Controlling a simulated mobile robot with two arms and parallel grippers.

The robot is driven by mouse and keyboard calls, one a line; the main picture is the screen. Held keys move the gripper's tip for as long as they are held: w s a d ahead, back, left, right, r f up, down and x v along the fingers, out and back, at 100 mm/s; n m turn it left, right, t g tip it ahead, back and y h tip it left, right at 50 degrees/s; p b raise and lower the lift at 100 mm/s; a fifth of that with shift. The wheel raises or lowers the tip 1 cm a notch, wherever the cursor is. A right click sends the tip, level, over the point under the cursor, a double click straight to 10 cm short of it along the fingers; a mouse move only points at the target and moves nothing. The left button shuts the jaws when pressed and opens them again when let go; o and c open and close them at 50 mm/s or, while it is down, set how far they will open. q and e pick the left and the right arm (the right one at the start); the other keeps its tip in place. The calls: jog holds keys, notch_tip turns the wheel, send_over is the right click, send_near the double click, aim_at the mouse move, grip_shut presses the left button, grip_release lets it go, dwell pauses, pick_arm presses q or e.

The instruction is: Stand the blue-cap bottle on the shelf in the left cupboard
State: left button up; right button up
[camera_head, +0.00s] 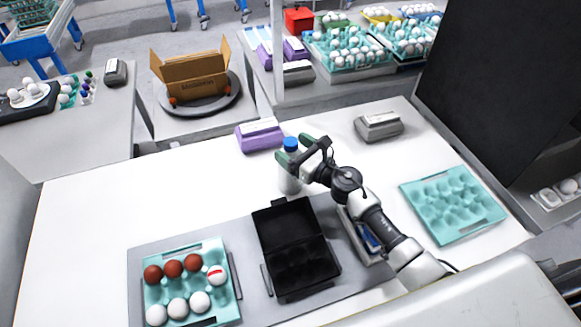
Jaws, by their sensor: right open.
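The blue-cap bottle (289,184) stands upright on the white table, with its blue cap (291,144) showing above the gripper. My right gripper (294,151) is open at the bottle's upper part, with its fingers close to the neck below the cap. They partly hide the bottle, and I cannot tell whether they touch it. My left gripper is not in view. I cannot make out the left cupboard or its shelf.
A purple carton (259,135) sits just behind the bottle, and a grey carton (378,126) behind right. An open black egg box (290,222) and a teal tray (234,300) with eggs are in front. A teal tray (452,205) lies right. The table's left is clear.

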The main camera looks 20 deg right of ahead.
jog(key=shift+w+a, duration=0.1)
jog(key=shift+w, duration=0.15)
jog(key=shift+s, duration=0.1)
jog(key=shift+c, duration=0.8)
jog(key=shift+s, duration=0.1)
grip_shut()
